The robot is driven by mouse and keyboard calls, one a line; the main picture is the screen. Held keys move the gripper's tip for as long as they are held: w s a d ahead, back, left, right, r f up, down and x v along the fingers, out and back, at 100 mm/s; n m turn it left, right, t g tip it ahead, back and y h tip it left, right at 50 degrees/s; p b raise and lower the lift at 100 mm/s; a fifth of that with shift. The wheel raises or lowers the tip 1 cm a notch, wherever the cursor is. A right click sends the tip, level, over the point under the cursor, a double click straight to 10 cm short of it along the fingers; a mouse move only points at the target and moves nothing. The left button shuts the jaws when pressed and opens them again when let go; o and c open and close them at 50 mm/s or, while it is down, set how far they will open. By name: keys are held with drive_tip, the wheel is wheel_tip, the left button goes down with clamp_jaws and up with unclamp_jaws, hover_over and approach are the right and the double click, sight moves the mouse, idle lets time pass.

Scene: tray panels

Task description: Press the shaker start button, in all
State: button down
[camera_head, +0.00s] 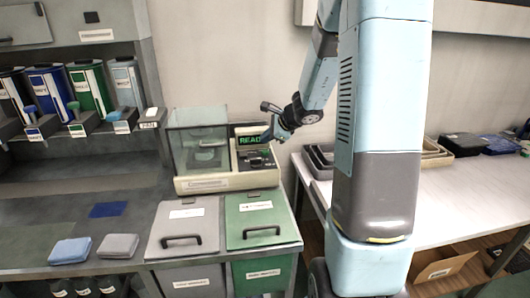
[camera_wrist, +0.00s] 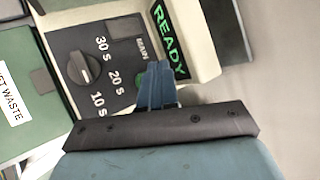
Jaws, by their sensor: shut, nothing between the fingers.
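The shaker (camera_head: 205,185) stands at the back of the left bench, a beige machine with a clear chamber. Its control panel (camera_wrist: 110,62) carries a lit green READY display (camera_wrist: 169,40), also seen in the head view (camera_head: 250,141). A black dial (camera_wrist: 84,68) is marked 10 s, 20 s and 30 s; its setting is unclear. A green button (camera_wrist: 140,82) shows beside the fingers, partly hidden by them. My gripper (camera_wrist: 159,68) is shut and empty, its tips over the panel by the button; contact cannot be told. In the head view my gripper (camera_head: 268,136) is at the panel.
In front of the shaker are a grey-lidded bin (camera_head: 183,216) and a green-lidded bin (camera_head: 262,217). Several coloured dispensers (camera_head: 50,92) line the left shelf. A white table (camera_head: 455,190) with trays stands right, partly behind my body.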

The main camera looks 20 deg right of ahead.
sight(265, 152)
drive_tip(key=shift+f, duration=0.9)
drive_tip(key=shift+f, duration=0.1)
idle(1.4)
drive_tip(key=shift+f, duration=0.25)
